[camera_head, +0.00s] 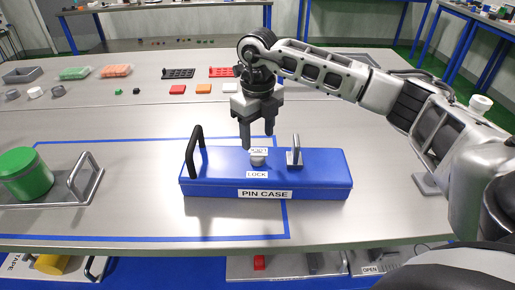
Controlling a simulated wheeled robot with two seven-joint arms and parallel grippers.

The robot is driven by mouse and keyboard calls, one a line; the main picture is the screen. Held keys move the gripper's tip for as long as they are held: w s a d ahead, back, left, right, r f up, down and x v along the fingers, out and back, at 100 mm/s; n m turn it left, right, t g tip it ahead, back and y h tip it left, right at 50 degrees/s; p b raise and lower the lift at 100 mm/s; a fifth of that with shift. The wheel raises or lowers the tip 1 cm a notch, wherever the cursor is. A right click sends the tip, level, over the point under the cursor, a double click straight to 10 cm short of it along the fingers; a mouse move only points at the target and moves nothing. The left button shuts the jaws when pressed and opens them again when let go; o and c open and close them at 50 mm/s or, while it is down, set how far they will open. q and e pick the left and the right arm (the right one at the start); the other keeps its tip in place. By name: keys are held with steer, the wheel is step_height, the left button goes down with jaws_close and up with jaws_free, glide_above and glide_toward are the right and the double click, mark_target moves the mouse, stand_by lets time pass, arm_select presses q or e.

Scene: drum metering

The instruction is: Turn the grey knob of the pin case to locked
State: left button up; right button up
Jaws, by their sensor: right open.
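The blue pin case (215,188) lies on the grey table in front of me, with a "PIN CASE" label on its front and a "LOCK" label on top. The small grey knob (258,157) is on its top, just above the LOCK label; its exact setting is too small to read. A black handle stands at the case's left and a grey metal handle (296,157) to the right of the knob. My right gripper (257,140) points down, open and empty, with its fingertips just above and behind the knob. My left gripper is not in view.
A green drum (26,174) sits on a metal tray with a handle (88,186) at the left. Blue tape lines mark the table. Small coloured blocks, black and red racks and bins stand farther back. The table right of the case is largely clear.

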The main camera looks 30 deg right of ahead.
mark_target(257, 155)
step_height(257, 155, down, 6)
steer(key=shift+p, duration=0.3)
steer(key=c, duration=1)
